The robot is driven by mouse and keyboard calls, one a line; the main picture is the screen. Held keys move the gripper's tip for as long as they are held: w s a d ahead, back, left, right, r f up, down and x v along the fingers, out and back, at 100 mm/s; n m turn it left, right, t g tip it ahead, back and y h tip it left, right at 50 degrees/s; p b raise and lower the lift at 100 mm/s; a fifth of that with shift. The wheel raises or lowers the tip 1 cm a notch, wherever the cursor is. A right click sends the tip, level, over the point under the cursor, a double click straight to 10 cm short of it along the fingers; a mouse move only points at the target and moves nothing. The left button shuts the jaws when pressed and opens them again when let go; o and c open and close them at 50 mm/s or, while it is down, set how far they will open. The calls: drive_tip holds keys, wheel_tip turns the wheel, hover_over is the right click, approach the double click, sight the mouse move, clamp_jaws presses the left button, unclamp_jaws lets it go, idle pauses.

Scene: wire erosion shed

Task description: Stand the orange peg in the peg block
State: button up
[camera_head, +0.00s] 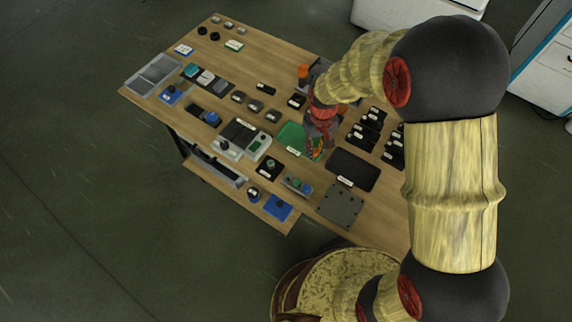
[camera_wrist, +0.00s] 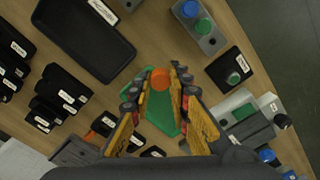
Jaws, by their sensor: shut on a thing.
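My gripper (camera_wrist: 160,82) is shut on the orange peg (camera_wrist: 160,78), whose round orange end shows between the fingertips in the wrist view. The gripper (camera_head: 318,150) is over the green tray (camera_head: 291,138), which also shows behind the fingers in the wrist view (camera_wrist: 163,116). How far the peg is above the tray is hard to tell. A grey block with a blue and a green peg, which looks like the peg block (camera_head: 297,185), lies toward the table's front edge. It shows at the top right of the wrist view (camera_wrist: 210,44), apart from the gripper.
A black tray (camera_head: 352,170) and a grey plate with holes (camera_head: 341,206) lie beside the peg block. A black block with a green knob (camera_head: 268,168) stands on its other side. Several black bins (camera_head: 370,130) are at the right. Orange cylinders (camera_head: 303,72) stand behind my gripper.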

drive_tip(key=s+a+n, duration=0.3)
drive_tip(key=s+a, duration=0.3)
drive_tip(key=a, duration=0.2)
drive_tip(key=b, duration=0.4)
hover_over(289, 175)
drive_tip(key=s, duration=0.1)
drive_tip(key=shift+s+f, duration=0.2)
drive_tip(key=shift+f, duration=2.45)
drive_tip(key=shift+f+b, duration=0.8)
drive_tip(key=shift+f, duration=0.5)
drive_tip(key=o, duration=1)
drive_tip(key=shift+r, duration=0.15)
wheel_tip(289, 175, up, 7)
drive_tip(key=p, duration=0.5)
